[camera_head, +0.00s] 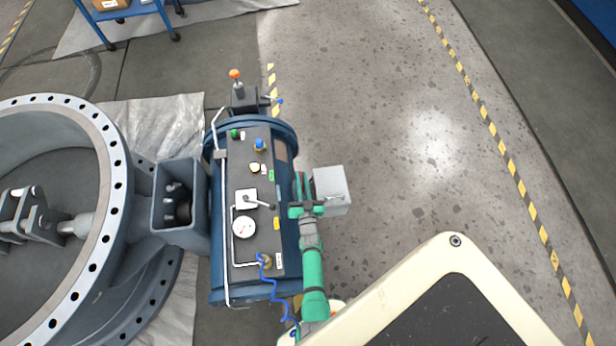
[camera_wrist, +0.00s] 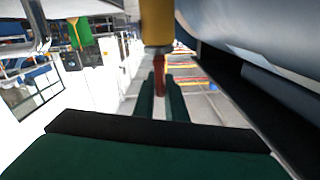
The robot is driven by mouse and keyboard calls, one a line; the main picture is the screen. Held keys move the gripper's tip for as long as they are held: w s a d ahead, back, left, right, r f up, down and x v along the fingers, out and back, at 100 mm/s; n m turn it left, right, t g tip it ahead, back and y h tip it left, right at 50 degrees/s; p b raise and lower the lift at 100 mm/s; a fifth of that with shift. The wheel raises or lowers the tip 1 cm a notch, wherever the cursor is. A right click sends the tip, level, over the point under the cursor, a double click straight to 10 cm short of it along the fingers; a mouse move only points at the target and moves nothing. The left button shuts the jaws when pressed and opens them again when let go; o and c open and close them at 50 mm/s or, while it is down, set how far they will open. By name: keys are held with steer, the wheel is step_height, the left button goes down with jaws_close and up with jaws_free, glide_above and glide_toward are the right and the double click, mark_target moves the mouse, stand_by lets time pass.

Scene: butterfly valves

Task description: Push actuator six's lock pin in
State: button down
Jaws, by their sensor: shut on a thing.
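The actuator (camera_head: 238,285) is a blue cylinder with a dark control panel on top, joined to a large grey flanged valve body (camera_head: 115,205) at its left. I cannot read a number on it. My gripper (camera_head: 301,185) is at the actuator's right side. In the wrist view my gripper (camera_wrist: 161,100) has its green fingers shut on a thin red-brown rod, which looks like the lock pin (camera_wrist: 159,72). The rod comes out of a yellow sleeve (camera_wrist: 157,24). In the head view my gripper hides the pin. How deep it sits cannot be told.
A grey box (camera_head: 332,190) is close to the right of my gripper. A gauge (camera_head: 244,228), a small lever and a blue coiled hose (camera_head: 274,290) are on the actuator's top. The floor (camera_head: 400,150) to the right is clear. A blue cart (camera_head: 125,12) stands far back left.

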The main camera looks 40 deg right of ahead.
steer(key=shift+a+f, duration=0.2)
steer(key=shift+f, duration=0.1)
steer(key=c, duration=1.8)
jaws_free()
steer(key=shift+w, duration=0.1)
steer(key=shift+c, duration=0.2)
steer(key=v, duration=1)
steer(key=shift+s, duration=0.4)
steer(key=shift+w, duration=0.1)
